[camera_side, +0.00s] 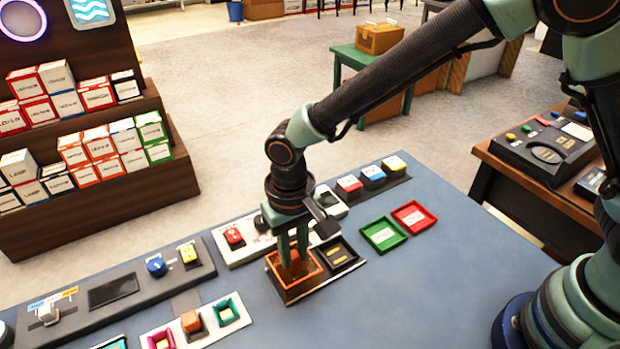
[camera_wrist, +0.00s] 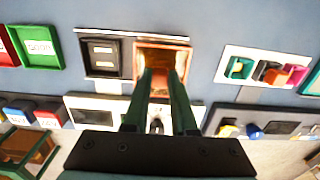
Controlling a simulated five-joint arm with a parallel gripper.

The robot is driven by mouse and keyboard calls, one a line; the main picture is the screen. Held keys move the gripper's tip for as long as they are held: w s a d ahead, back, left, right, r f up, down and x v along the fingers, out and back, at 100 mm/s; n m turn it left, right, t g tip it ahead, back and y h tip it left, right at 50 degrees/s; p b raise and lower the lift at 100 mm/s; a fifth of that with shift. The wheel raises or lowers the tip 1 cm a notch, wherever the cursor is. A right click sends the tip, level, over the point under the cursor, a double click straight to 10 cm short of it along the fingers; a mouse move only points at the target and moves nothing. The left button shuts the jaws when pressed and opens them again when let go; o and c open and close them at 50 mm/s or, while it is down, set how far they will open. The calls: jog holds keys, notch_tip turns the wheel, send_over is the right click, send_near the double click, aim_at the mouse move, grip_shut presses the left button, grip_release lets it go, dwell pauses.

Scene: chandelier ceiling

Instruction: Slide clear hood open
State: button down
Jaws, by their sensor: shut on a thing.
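The clear hood (camera_side: 272,262) has an orange frame and sits on the left part of a dark base plate in the side view. In the wrist view its orange frame (camera_wrist: 160,43) is at top centre. Beside it, a black-framed recess (camera_side: 338,254) with two pale yellow bars shows uncovered; it also appears in the wrist view (camera_wrist: 103,52). My gripper (camera_side: 293,266) points straight down into the orange frame, its green fingers close together and shut on the hood. In the wrist view the fingertips (camera_wrist: 162,72) lie inside the frame. The exact grip point is hidden by the fingers.
Green (camera_side: 384,234) and red (camera_side: 413,217) trays lie to the right. A white panel with a red button (camera_side: 234,236) stands close behind my gripper. A white panel of coloured blocks (camera_side: 192,323) is at front left. The blue tabletop (camera_side: 420,295) is clear at front right.

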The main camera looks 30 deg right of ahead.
jog(key=c, duration=0.7)
grip_release()
jog(key=shift+r, duration=0.1)
notch_tip(320, 180, up, 12)
notch_tip(320, 180, up, 5)
send_over(294, 255)
dwell(0.5)
